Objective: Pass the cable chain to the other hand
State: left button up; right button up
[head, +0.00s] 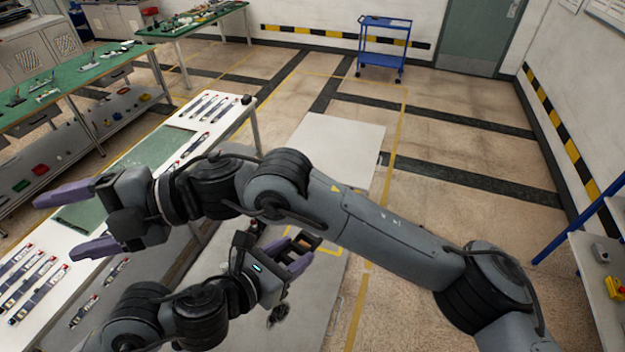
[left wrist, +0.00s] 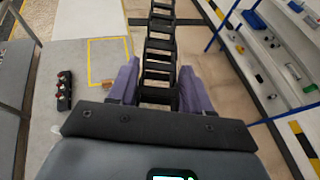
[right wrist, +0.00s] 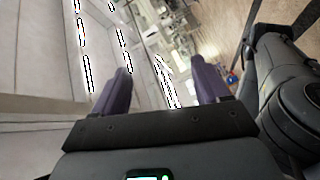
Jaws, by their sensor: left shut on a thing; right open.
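The cable chain (left wrist: 160,45) is a black, ladder-like run of links. In the left wrist view it lies between the purple fingers of my left gripper (left wrist: 159,72) and runs out past the fingertips to the top edge. In the head view my left gripper (head: 299,254) is low at the centre, shut on the chain, which is mostly hidden there. My right gripper (head: 78,220) is open and empty at the left, over the white table. Its parted fingers (right wrist: 160,68) also show in the right wrist view, apart from the chain.
The white table (head: 228,120) carries a green mat (head: 150,150) and several slim parts in rows. Green-topped benches (head: 50,75) stand further left. A blue cart (head: 382,62) stands at the back. A grey bench (head: 597,262) is at the right. The middle floor is clear.

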jog(key=w+d+f+n+h, duration=0.2)
jog(key=d+f+h, duration=0.3)
jog(key=f+h, duration=0.15)
jog(key=w+d+m+t+h, duration=0.2)
jog(key=w+d+m+h, duration=0.3)
jog(key=d, duration=0.7)
jog(key=w+d+m+t+h, duration=0.4)
jog(key=w+d, duration=0.3)
jog(key=d, duration=0.5)
jog(key=shift+g+h, duration=0.65)
jog(key=shift+g, duration=0.05)
jog(key=f, duration=0.8)
jog(key=d+f, duration=0.1)
jog(key=f, duration=0.3)
jog(key=shift+s+f, duration=0.15)
jog(key=shift+f, duration=0.2)
